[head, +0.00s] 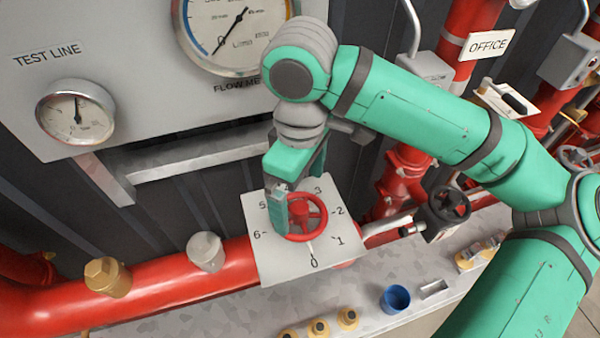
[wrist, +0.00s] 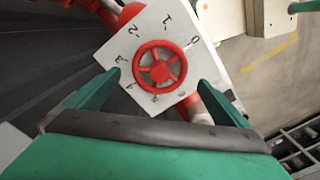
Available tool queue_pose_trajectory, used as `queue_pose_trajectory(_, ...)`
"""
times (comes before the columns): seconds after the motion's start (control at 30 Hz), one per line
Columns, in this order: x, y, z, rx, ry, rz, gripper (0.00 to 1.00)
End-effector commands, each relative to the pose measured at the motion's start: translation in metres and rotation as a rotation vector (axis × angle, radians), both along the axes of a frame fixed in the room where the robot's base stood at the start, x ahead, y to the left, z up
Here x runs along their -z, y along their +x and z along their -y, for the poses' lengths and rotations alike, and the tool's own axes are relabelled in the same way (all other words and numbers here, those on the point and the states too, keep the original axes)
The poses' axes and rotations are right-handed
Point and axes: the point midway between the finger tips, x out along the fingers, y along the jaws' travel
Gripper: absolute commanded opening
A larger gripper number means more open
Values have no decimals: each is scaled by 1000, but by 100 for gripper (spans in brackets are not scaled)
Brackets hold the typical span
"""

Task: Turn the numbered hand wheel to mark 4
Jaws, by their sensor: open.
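The red hand wheel (head: 306,217) sits on a pale square plate (head: 270,265) numbered 0 to 6. A short light mark lies between its rim and the 0 in the head view. The wheel (wrist: 159,67) also shows in the wrist view, near the middle, with the plate (wrist: 205,60) tilted. My gripper (head: 298,192) is open over the wheel. In the wrist view its fingers (wrist: 157,80) stand either side of the wheel in the picture, with nothing held; contact is not seen. In the head view a finger hides the 4 and part of the wheel's left side.
A thick red pipe (head: 180,283) runs behind the plate, with brass and grey fittings on it. A black hand wheel (head: 448,204) is to the right. A blue cup (head: 395,298) and brass caps stand on the ledge below. A gauge panel (head: 130,30) is above.

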Motion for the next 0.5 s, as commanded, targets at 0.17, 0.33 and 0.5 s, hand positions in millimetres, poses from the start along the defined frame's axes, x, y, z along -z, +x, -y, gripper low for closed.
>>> queue_pose_trajectory(0.17,28,0,-1,-2,0,-1,100)
queue_pose_trajectory(0.33,47,0,-1,-2,0,-1,100)
queue_pose_trajectory(0.5,54,0,-1,-3,1,0,100)
